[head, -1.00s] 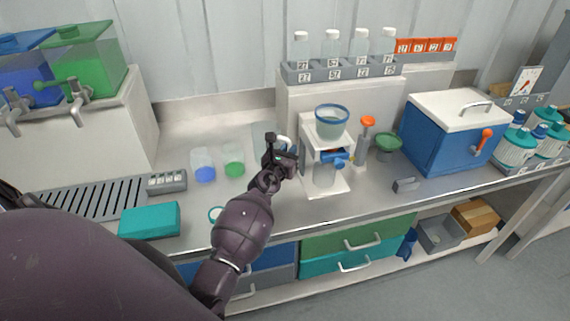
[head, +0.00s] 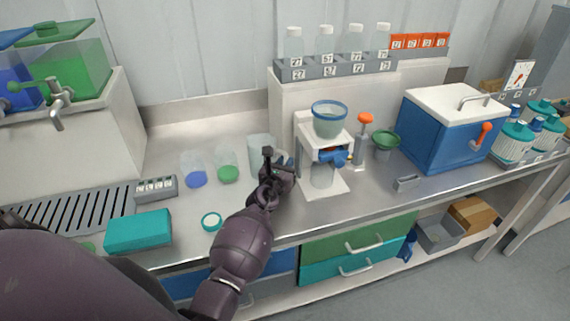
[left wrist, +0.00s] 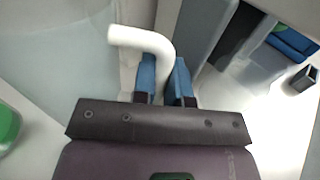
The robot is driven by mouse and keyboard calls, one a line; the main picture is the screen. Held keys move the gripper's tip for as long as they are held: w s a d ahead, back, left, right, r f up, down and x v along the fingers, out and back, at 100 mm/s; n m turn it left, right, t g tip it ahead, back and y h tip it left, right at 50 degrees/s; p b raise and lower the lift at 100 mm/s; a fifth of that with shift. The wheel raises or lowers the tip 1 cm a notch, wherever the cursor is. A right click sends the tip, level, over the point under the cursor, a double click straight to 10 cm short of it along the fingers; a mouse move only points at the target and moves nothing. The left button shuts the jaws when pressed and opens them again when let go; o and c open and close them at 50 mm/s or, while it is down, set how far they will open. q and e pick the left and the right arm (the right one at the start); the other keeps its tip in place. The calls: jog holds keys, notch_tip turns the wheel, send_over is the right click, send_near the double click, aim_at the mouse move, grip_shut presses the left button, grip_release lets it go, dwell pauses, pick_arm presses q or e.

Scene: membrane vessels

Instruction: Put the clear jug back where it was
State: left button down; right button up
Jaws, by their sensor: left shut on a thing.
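The clear jug (head: 257,149) is a pale see-through vessel left of the white stand in the head view. My left gripper (head: 279,167) is at its right side. In the left wrist view, the blue fingertips (left wrist: 165,84) are shut on the white handle (left wrist: 143,38), and the jug's see-through body (left wrist: 62,65) fills the left side. The jug looks upright. My gripper hides its lower right part, and I cannot tell whether its base touches the counter. My right gripper is not in view.
The white stand (head: 311,190) with a blue-rimmed cup (head: 329,118) is close on the right. Two small cups, blue (head: 196,178) and green (head: 228,173), stand left. A teal block (head: 138,231) and teal-rimmed disc (head: 211,221) lie nearer the front. Counter between is clear.

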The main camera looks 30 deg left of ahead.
pick_arm(q)
jog(key=shift+f, duration=0.15)
jog(key=c, duration=1.1)
grip_release()
jog(key=shift+c, duration=0.2)
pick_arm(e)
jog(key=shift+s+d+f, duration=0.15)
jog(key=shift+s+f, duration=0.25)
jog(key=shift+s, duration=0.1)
pick_arm(q)
jog(key=shift+s+r, duration=0.15)
jog(key=shift+r, duration=0.05)
jog(key=s, duration=0.3)
jog(key=s+d+p, duration=0.1)
jog(key=s, duration=0.1)
jog(key=shift+s, duration=0.15)
jog(key=s, duration=0.3)
jog(key=s+d, duration=0.1)
jog(key=s, duration=0.1)
jog(key=shift+s+d, duration=0.1)
jog(key=shift+s, duration=0.55)
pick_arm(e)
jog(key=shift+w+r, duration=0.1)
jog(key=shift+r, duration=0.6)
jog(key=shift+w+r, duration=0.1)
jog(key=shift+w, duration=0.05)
